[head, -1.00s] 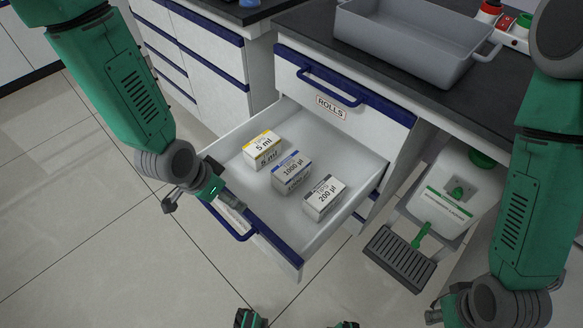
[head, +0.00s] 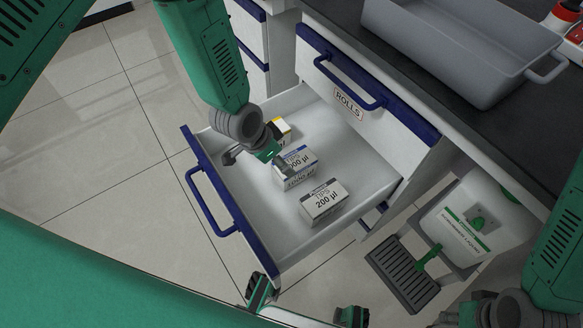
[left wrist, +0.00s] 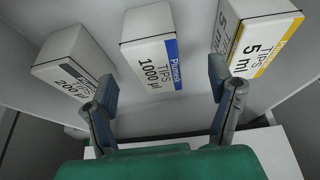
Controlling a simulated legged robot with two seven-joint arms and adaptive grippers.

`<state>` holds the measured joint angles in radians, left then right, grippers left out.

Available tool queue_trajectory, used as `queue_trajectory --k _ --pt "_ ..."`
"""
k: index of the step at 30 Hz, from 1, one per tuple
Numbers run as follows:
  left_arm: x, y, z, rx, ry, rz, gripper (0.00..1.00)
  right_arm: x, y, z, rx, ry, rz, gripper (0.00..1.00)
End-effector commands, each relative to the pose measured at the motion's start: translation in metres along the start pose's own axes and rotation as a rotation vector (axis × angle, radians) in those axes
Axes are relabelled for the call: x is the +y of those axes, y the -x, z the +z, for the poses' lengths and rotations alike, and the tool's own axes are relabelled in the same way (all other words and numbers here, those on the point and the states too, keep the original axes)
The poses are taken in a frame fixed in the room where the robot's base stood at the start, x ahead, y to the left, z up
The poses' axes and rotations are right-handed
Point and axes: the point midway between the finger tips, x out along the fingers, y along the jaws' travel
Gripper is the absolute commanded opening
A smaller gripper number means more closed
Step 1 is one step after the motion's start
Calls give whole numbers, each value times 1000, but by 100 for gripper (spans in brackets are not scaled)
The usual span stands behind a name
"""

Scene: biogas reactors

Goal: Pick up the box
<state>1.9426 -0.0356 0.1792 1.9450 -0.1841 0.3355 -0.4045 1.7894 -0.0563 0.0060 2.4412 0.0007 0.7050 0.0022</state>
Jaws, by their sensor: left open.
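Three white boxes stand in the open drawer (head: 262,235). The TIPS 1000 µl box (head: 300,158) with a blue stripe is in the middle; it also shows in the left wrist view (left wrist: 150,45). The TIPS 200 µl box (head: 324,203) is nearer, also at left in the left wrist view (left wrist: 75,65). The yellow-striped 5 ml box (head: 284,130) is partly hidden by my left gripper (head: 257,162). That gripper is open and empty above the drawer; in the left wrist view its fingers (left wrist: 162,78) are spread before the 1000 µl box. My right gripper (head: 452,317) is at the bottom edge, mostly cut off.
The drawer's blue front edge and handle (head: 212,205) face left. A closed drawer labelled ROLLS (head: 349,104) is above it. A grey tray (head: 450,50) stands on the dark countertop. Floor at left is clear.

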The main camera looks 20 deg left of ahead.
Motion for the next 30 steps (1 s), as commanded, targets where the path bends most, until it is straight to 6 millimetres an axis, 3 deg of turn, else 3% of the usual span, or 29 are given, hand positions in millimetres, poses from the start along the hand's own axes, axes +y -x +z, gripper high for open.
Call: queue_trajectory --k 3,8,18,30 --pt "3 -16 -2 -2 -4 -4 76 1 -6 0 0 -2 1 26" --pt "2 -25 -3 -1 -3 -3 76 1 -8 0 0 -3 1 26" --pt "-5 -70 -8 4 1 3 76 0 -26 1 0 -2 1 26" --pt "-1 -73 -12 -1 -3 -3 76 1 -26 1 1 -2 1 26"
